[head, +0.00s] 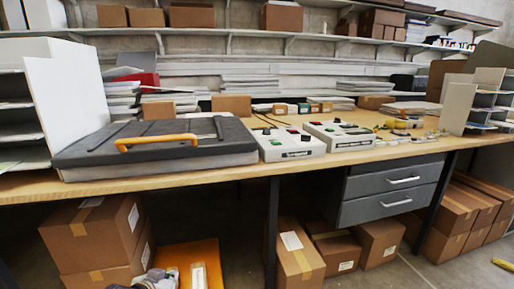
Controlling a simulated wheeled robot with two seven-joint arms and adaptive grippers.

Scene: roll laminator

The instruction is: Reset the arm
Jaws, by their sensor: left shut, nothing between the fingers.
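The roll laminator (75,155) sits on the left of the wooden table, with a dark grey flat top and a light grey base. Its orange handle (157,142) runs along the front of the top, which looks lowered. My left gripper (155,280) shows only in part at the bottom edge, low in front of the table and apart from the laminator. It is shut and empty, and most of its arm is out of the picture. My right gripper is not in view.
Two light grey control boxes (290,145) (338,136) stand right of the laminator. Small parts (405,125) lie farther right. The wooden table's front edge (225,175) is clear. Drawers (390,188) and cardboard boxes (95,235) are below. A white panel (65,100) stands at left.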

